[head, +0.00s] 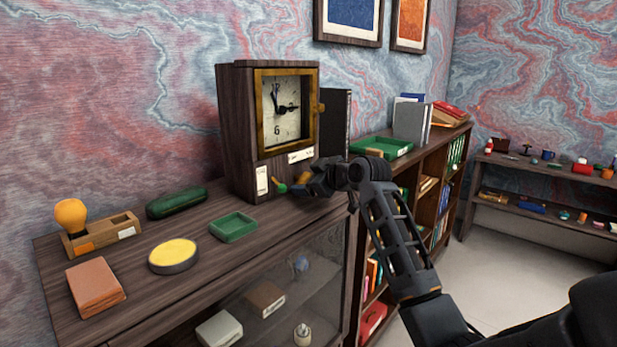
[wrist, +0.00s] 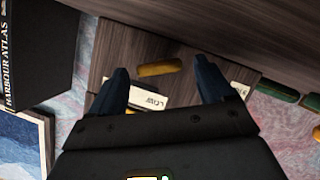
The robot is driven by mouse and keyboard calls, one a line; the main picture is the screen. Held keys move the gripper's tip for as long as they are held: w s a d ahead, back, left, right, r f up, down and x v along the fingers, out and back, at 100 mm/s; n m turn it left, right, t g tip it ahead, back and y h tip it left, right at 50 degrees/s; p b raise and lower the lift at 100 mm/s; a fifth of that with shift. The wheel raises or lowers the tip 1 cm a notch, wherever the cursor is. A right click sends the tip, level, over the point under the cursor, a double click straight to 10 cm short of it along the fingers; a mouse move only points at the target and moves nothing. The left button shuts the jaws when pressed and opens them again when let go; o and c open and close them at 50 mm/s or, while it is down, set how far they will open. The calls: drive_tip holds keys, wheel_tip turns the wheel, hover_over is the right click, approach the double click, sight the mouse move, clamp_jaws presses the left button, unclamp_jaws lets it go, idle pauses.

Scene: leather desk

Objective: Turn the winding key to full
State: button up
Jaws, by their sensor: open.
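A dark wooden clock (head: 238,130) with a brass-framed face stands on the cabinet. A brass bar, which looks like the winding key (wrist: 160,68), lies across the clock's lower front in the wrist view. It also seems to show in the head view (head: 302,180), partly hidden by my gripper. My gripper (head: 307,188) is at the lower right of the clock front. In the wrist view its two fingers (wrist: 162,85) are open, with the key between but beyond their tips; contact cannot be seen. A white label reading "LOW" (wrist: 147,98) is near the key.
A green-tipped knob (head: 281,187) sits left of my gripper, near a white label (head: 262,180). A black atlas (head: 335,125) stands right of the clock. A green tray (head: 233,227), a yellow-topped tin (head: 173,256) and a green case (head: 176,202) lie on the cabinet top.

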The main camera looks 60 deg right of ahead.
drive_tip(key=shift+w, duration=0.1)
drive_tip(key=shift+c, duration=0.5)
drive_tip(key=c, duration=0.9)
drive_tip(key=shift+d+r+m+y+p, duration=0.1)
drive_tip(key=shift+m+y+p, duration=0.2)
drive_tip(key=shift+m+p, duration=0.35)
drive_tip(key=shift+c, duration=0.2)
drive_tip(key=shift+d+m+y, duration=0.15)
drive_tip(key=shift+m+y, duration=0.55)
drive_tip(key=shift+m, duration=0.25)
drive_tip(key=o, duration=1)
drive_tip(key=shift+o, duration=0.2)
drive_tip(key=shift+b+v, duration=0.65)
drive_tip(key=shift+v, duration=3.3)
